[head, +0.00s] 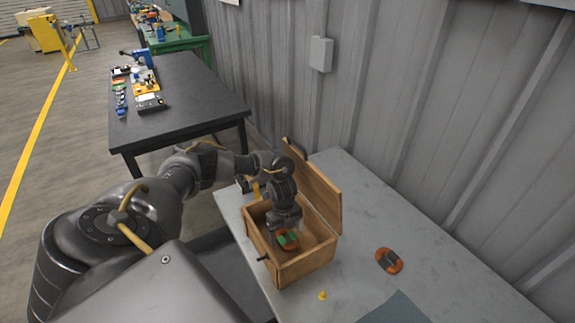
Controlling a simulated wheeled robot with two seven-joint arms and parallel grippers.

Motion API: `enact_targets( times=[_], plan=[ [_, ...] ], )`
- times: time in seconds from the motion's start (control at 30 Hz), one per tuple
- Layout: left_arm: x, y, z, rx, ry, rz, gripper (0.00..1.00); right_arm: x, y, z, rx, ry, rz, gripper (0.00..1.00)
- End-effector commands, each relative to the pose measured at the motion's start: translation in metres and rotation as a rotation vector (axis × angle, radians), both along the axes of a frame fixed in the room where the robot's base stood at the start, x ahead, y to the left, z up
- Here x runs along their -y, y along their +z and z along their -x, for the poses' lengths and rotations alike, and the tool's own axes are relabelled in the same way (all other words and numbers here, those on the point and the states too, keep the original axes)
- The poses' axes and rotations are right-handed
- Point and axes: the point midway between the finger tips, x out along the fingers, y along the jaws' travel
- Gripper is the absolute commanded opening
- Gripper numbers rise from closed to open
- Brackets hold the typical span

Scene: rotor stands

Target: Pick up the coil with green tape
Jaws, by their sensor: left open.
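The coil with green tape (288,240) is inside an open wooden box (306,268) on the grey table. It shows orange winding and green patches. My left gripper (286,228) points down into the box, right at the coil, and partly hides it. Its jaws are open; I cannot tell whether they touch the coil. Another coil (389,260), orange with dark grey tape, lies on the table to the right of the box. My right gripper is not in view.
The box lid (313,190) stands open at the back. A small yellow piece (322,295) lies in front of the box, near a dark mat (396,308). The grey table (375,205) is clear behind the second coil. A black table (180,95) with parts stands further off.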

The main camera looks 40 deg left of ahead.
Motion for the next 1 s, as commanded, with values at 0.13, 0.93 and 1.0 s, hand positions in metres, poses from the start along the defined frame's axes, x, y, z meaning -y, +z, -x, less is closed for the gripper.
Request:
enact_targets(
  times=[0.13, 0.93, 1.0],
  plan=[
    [0.0025, -0.0204, -0.0003, 0.002, -0.001, 0.001, 0.85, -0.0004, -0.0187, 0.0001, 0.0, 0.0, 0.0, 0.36],
    [0.0027, -0.0178, -0.0005, 0.002, -0.001, 0.001, 0.26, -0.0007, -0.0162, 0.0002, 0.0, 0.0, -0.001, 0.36],
    [0.0027, -0.0178, -0.0005, 0.002, -0.001, 0.001, 0.26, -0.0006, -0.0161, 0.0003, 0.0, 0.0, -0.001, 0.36]
  ],
)
